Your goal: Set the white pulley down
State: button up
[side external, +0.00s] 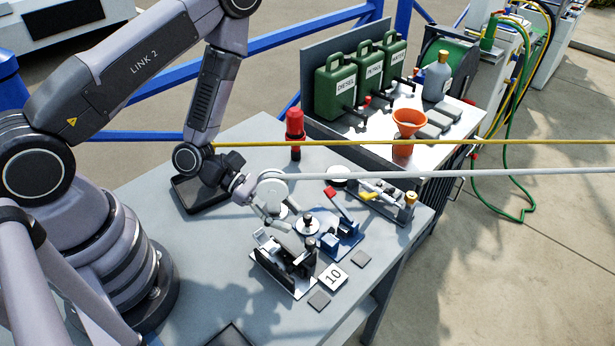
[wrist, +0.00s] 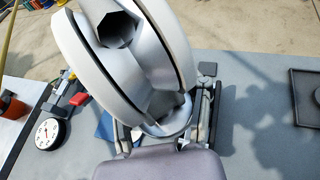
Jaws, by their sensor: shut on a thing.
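The white pulley (wrist: 75,60) fills the upper middle of the wrist view, tilted, with a dark hexagonal bore and a deep groove between its two rims. My gripper (wrist: 165,118) is shut on it, with a finger on each side of its lower part. In the side view the pulley (side external: 273,187) is a pale disc at my gripper (side external: 268,208), over the grey table (side external: 160,225). I cannot tell whether it touches the table or anything on it.
A black tray (wrist: 307,112) lies at right in the wrist view. A dial gauge (wrist: 50,133) is at left. The side view shows a clamp fixture (side external: 285,265), a blue-based device (side external: 342,240) and a red-topped post (side external: 295,130). Yellow and white lines cross the view.

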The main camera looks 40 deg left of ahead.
jog(key=w+a+f+n+t, duration=0.1)
jog(key=a, duration=0.2)
jog(key=w+a+f+n+t+y, duration=0.1)
jog(key=a+f, duration=0.1)
jog(key=a, duration=0.1)
jog(key=w+a+f+n+t+y, duration=0.1)
jog(key=w+a+n+t, duration=0.1)
jog(key=a, duration=0.1)
jog(key=shift+a+f, duration=0.15)
jog(key=shift+f, duration=0.15)
jog(key=shift+y, duration=0.3)
jog(key=shift+f, duration=2.05)
jog(key=o, duration=1.3)
jog(key=shift+f, duration=0.15)
